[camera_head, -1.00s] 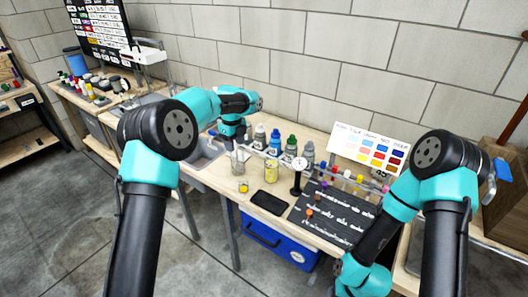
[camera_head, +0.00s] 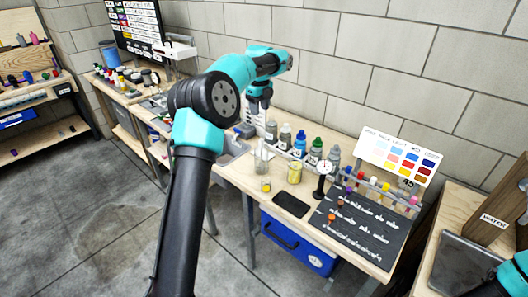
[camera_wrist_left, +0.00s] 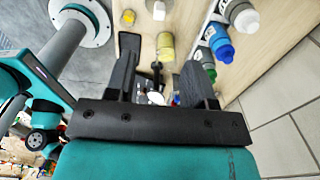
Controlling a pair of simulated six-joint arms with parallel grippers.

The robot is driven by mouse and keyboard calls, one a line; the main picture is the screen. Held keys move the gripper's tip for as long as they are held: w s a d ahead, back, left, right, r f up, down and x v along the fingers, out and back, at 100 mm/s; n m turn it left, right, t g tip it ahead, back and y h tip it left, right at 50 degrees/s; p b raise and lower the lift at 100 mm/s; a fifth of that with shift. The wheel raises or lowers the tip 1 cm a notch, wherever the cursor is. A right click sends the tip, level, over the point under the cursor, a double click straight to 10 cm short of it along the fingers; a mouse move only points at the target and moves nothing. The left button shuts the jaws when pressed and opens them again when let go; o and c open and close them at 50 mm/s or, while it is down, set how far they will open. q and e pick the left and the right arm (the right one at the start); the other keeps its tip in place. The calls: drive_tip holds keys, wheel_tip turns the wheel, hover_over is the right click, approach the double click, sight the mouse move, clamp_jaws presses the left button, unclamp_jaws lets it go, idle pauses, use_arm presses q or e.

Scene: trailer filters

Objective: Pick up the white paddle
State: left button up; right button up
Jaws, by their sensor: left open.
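My left gripper (camera_head: 261,110) points down above the back left of the bench, behind the glass beaker and beside the bottles. It is open and empty, its dark fingers (camera_wrist_left: 156,80) apart in the left wrist view. My right gripper is out of view.
A row of bottles (camera_head: 299,145) stands along the wall side. A glass beaker (camera_head: 261,160), a yellow jar (camera_head: 294,173) and a black pad (camera_head: 291,204) are in front. A blue cooler (camera_head: 296,243) is below.

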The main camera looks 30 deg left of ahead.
sight(261, 139)
use_arm(q)
wheel_tip(261, 139, down, 12)
drive_tip(key=shift+d+r, duration=0.1)
idle(0.4)
drive_tip(key=shift+d+f, duration=0.2)
drive_tip(key=shift+f, duration=2.55)
clamp_jaws()
